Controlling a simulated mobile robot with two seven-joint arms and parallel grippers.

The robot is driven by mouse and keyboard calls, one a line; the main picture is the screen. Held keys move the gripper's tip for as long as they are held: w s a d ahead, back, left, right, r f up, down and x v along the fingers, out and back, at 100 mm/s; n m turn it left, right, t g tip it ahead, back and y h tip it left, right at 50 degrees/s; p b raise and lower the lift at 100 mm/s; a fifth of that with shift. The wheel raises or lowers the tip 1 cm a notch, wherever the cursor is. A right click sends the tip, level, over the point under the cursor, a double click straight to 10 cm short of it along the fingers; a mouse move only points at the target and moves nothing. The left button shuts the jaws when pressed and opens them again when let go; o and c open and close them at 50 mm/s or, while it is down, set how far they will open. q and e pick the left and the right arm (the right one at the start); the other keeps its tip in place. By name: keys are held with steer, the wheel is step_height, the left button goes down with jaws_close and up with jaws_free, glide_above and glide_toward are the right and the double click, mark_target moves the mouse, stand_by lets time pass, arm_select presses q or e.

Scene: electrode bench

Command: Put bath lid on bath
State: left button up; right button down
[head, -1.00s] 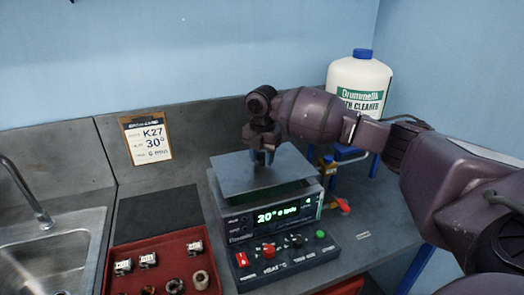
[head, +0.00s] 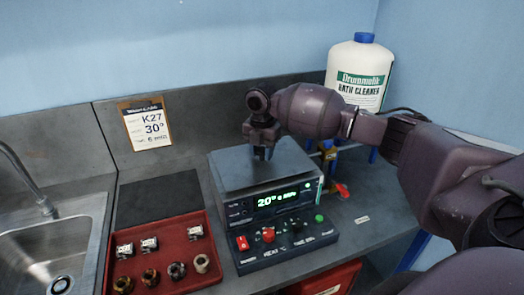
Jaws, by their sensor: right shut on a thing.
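The bath (head: 247,212) is a dark box with a lit green display and a front control panel, standing on the bench in the middle of the head view. The bath lid (head: 232,172), a flat grey plate, lies over the bath's top, level, with no clear gap visible between them. My right gripper (head: 263,153) comes down from above and is shut on the lid near its middle. The gripper hides the part of the lid it grips. My left gripper is not in view.
A red tray (head: 172,247) with several small parts lies left of the bath. A sink (head: 62,245) is at the far left. A white cleaner bottle (head: 358,75) stands behind at right. A red-handled valve (head: 342,190) is close to the bath's right side.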

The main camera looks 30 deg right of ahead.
steer(key=shift+f, duration=0.5)
stand_by(1.1)
steer(key=shift+c, duration=0.8)
jaws_free()
steer(key=shift+r, duration=3.45)
